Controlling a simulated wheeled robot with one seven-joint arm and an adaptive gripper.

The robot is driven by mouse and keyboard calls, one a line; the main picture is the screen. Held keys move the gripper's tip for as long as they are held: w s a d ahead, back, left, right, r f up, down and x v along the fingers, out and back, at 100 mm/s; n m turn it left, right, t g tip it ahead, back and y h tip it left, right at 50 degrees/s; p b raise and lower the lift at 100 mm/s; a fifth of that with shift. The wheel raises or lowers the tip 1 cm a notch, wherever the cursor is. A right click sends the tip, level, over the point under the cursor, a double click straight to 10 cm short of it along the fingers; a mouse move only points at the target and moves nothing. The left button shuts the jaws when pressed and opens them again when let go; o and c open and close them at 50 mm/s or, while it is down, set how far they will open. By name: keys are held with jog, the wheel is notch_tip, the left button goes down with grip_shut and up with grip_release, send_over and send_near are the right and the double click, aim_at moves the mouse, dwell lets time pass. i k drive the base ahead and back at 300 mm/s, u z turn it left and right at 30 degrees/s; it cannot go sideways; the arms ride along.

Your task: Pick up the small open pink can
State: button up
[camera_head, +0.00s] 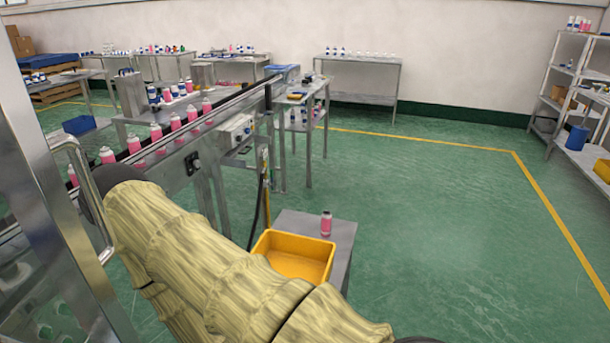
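A small pink can (326,224) with a greyish top stands upright on a small grey side table (342,240), just behind a yellow bin. Several pink cans with pale tops, one of them this can (176,127), stand in a row along the conveyor (215,122) at the left. At this size I cannot tell which can is open. My arm in its pale yellow sleeve crosses the lower left and middle. My gripper is not in view.
The yellow bin (292,255) fills the near part of the side table. A metal frame (50,200) stands close at the left. Shelves (575,85) stand at the far right. Green floor (440,220) is clear right of the side table.

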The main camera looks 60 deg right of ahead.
aim_at(326, 215)
jog(key=z, duration=1.15)
